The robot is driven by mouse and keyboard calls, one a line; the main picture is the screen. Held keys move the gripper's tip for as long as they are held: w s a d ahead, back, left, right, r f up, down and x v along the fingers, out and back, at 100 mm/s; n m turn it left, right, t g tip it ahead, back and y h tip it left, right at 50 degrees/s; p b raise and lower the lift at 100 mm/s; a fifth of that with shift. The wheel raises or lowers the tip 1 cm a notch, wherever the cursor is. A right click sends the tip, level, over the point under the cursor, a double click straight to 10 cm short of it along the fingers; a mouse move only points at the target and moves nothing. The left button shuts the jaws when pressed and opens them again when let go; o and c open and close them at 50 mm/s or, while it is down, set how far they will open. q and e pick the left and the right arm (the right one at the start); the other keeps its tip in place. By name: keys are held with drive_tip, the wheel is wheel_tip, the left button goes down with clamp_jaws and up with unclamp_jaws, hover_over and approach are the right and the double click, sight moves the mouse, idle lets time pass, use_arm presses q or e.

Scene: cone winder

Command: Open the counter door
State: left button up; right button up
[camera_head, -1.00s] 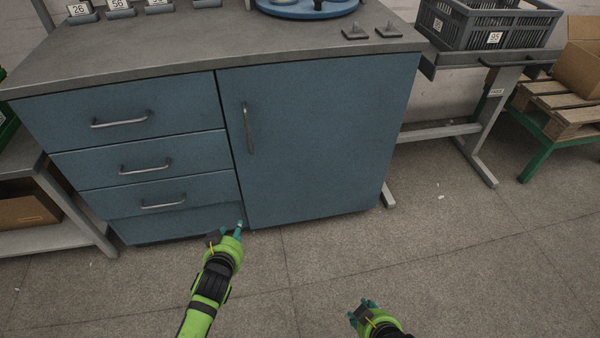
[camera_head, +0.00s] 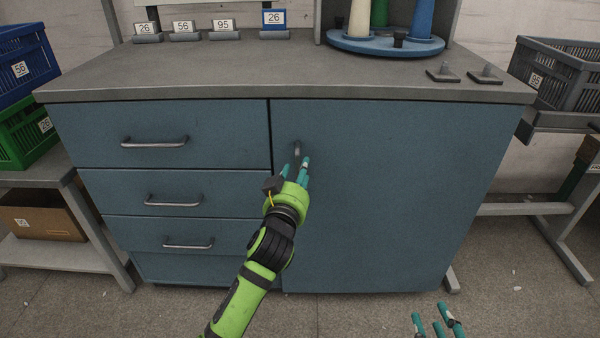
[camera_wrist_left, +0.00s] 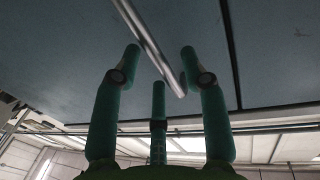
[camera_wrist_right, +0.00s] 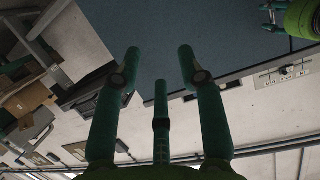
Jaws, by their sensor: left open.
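The blue counter door (camera_head: 390,190) fills the right part of the counter front and is closed. Its vertical metal handle (camera_head: 297,148) is near the door's left edge, its lower part hidden behind my left gripper (camera_head: 297,168). In the left wrist view the handle (camera_wrist_left: 150,45) runs between the open fingers of the left gripper (camera_wrist_left: 160,65), with no clear contact. My right gripper (camera_head: 438,322) is low in front of the door's lower right. In the right wrist view its fingers (camera_wrist_right: 160,70) are spread and empty.
Three drawers with bar handles (camera_head: 155,143) are left of the door. The grey countertop (camera_head: 240,70) carries number signs, a blue round tray (camera_head: 385,44) with cones, and two small spiked plates. Shelves with crates (camera_head: 22,140) stand left; a grey crate (camera_head: 560,75) stands right.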

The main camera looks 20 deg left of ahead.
use_arm(q)
drive_tip(key=shift+w+a, duration=0.1)
drive_tip(key=shift+w, duration=0.75)
use_arm(e)
drive_tip(key=shift+w+a+r+t+y, duration=0.2)
drive_tip(key=shift+r+t, duration=0.1)
drive_tip(key=shift+r, duration=0.3)
drive_tip(key=shift+w+a+r+t+y, duration=0.15)
drive_tip(key=shift+r+t, duration=0.15)
drive_tip(key=shift+r, duration=0.25)
drive_tip(key=shift+s, duration=0.1)
use_arm(q)
clamp_jaws()
